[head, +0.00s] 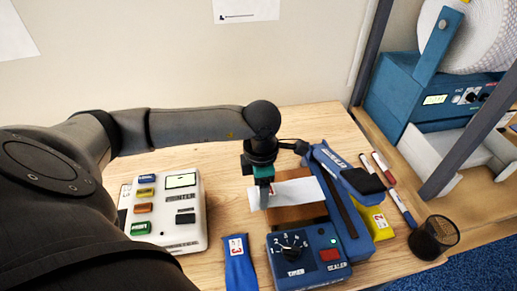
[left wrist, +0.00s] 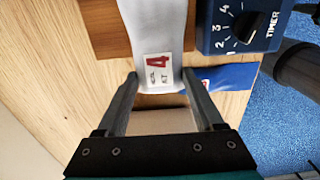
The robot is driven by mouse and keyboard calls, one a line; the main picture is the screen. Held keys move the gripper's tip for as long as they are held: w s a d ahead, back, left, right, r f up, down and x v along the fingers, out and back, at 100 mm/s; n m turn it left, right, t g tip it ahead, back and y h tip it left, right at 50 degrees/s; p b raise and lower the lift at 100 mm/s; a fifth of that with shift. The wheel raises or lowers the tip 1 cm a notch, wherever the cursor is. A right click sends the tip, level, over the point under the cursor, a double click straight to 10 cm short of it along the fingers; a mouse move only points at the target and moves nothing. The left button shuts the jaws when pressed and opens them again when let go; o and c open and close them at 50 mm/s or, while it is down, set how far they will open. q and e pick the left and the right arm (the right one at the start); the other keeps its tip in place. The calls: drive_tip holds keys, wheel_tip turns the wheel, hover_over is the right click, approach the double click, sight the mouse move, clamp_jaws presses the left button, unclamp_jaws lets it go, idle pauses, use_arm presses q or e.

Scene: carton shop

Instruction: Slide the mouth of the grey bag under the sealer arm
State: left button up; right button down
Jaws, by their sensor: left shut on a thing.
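The grey bag (head: 297,191) lies roughly level across a brown block (head: 300,214). My left gripper (head: 266,192) is shut on its left end in the head view. In the left wrist view the fingers (left wrist: 160,84) close on the end of the bag (left wrist: 164,25), by a label with a red 4. The blue sealer (head: 352,225) stands to the right, its arm (head: 345,172) raised with a black pad at the end. The bag's right end reaches the sealer's left edge; I cannot tell whether it is under the arm. My right gripper is not in view.
The timer box (head: 280,268) is in front of the block. A blue bag (head: 240,270) lies left of it, a yellow bag (head: 378,230) right of the sealer. A label printer (head: 185,225), markers (head: 383,165) and a mesh cup (head: 425,240) flank the work area.

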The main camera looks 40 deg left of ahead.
sight(287, 193)
use_arm(q)
drive_tip(key=f, duration=0.1)
drive_tip(key=f+b, duration=0.1)
drive_tip(key=f, duration=0.1)
drive_tip(key=shift+w+d+b, duration=0.35)
drive_tip(key=shift+b, duration=0.05)
drive_tip(key=shift+w+d, duration=0.85)
drive_tip(key=shift+w, duration=0.15)
drive_tip(key=shift+w+d+f+b, duration=0.15)
drive_tip(key=shift+w+d+b, duration=0.3)
drive_tip(key=shift+w+d, duration=0.15)
drive_tip(key=shift+w+d+f+b, duration=0.15)
drive_tip(key=shift+w+d+b, duration=0.3)
drive_tip(key=shift+w, duration=0.2)
drive_tip(key=shift+f, duration=0.15)
drive_tip(key=o, duration=1.4)
drive_tip(key=shift+s+a+r+p, duration=0.15)
drive_tip(key=shift+r+p, duration=0.55)
drive_tip(key=shift+r, duration=0.3)
drive_tip(key=shift+s+a+r+p, duration=0.1)
drive_tip(key=shift+s+r+p, duration=0.1)
drive_tip(key=shift+r+p, duration=0.7)
drive_tip(key=shift+s+a+r+p, duration=0.15)
drive_tip(key=shift+r+p, duration=0.35)
drive_tip(key=shift+r, duration=0.65)
